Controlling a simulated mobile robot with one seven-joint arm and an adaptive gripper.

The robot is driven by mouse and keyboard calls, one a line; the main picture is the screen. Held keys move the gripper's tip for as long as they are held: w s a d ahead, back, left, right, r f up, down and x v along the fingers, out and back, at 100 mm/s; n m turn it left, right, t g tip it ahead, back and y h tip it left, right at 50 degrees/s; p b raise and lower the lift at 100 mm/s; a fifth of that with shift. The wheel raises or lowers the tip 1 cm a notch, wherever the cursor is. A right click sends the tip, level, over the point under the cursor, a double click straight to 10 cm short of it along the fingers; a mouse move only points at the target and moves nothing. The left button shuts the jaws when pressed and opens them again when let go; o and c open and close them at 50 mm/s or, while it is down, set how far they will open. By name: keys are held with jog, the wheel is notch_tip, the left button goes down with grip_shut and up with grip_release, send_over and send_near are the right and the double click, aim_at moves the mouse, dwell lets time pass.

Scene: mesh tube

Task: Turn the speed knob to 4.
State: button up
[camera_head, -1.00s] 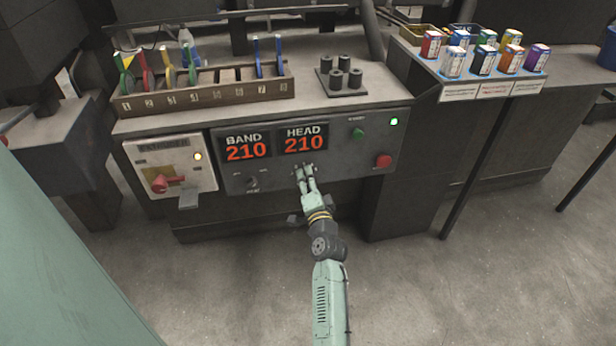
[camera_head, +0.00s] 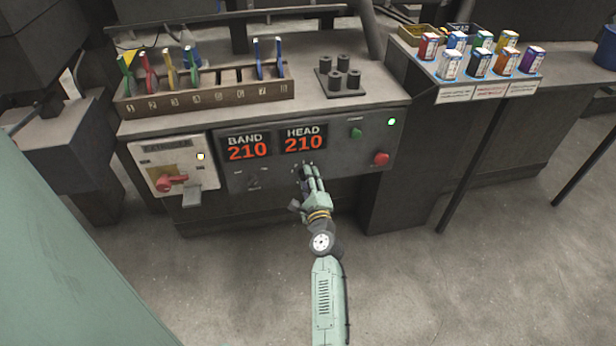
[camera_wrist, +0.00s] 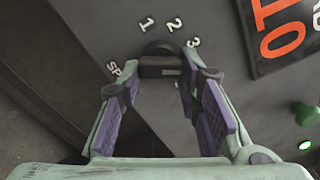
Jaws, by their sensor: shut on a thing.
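The dark speed knob (camera_wrist: 160,66) sits on the grey control panel (camera_head: 345,158). In the wrist view it is between my fingers, with the printed numbers 1, 2 and 3 around its far side. A 4 is not visible, and I cannot tell which number the knob points to. My gripper (camera_wrist: 165,85) has its purple-padded fingers closed on the knob's sides. In the head view my gripper (camera_head: 306,170) reaches the panel below the HEAD display and hides the knob. The BAND display (camera_head: 247,148) and HEAD display (camera_head: 303,141) both read 210.
A smaller dark knob (camera_head: 253,181) is on the panel's left. A red button (camera_head: 381,158) and green button (camera_head: 356,132) are on its right. A white box with a red switch (camera_head: 170,183) is beside the panel. Open floor lies in front.

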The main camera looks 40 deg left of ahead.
jog(key=shift+m, duration=1)
jog(key=shift+f, duration=0.1)
jog(key=o, duration=1.1)
jog(key=shift+o, duration=0.2)
jog(key=v, duration=1.2)
